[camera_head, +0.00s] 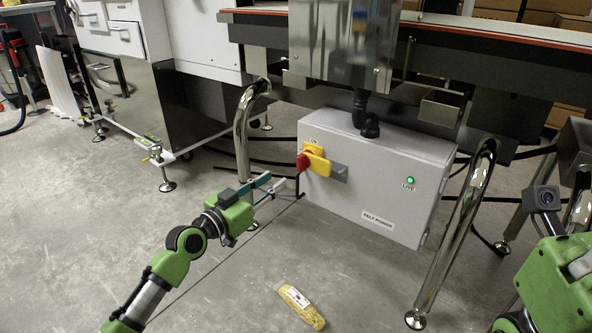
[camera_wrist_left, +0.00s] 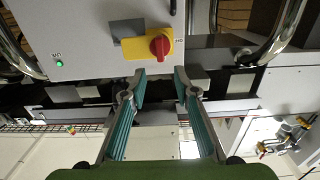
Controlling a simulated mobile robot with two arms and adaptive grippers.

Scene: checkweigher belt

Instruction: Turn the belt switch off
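The belt switch is a red rotary knob (camera_head: 303,161) on a yellow plate (camera_head: 318,163), on the left of the grey belt power box (camera_head: 365,185). In the left wrist view, where the scene appears upside down, the red knob (camera_wrist_left: 160,46) lies just beyond the fingertips. I cannot tell its exact turn position. A green LIVE lamp (camera_head: 410,181) on the box is lit. My left gripper (camera_head: 275,187) is in front and left of the knob, its teal fingers apart and empty, not touching it. My right arm (camera_head: 556,275) is at the right edge; its fingers do not show.
Shiny bent metal legs (camera_head: 243,130) stand left of the box and at its right (camera_head: 458,235). A black cable (camera_head: 366,118) enters the box top. A yellow packet (camera_head: 300,306) lies on the floor. The conveyor (camera_head: 480,38) runs above. Open floor lies in front.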

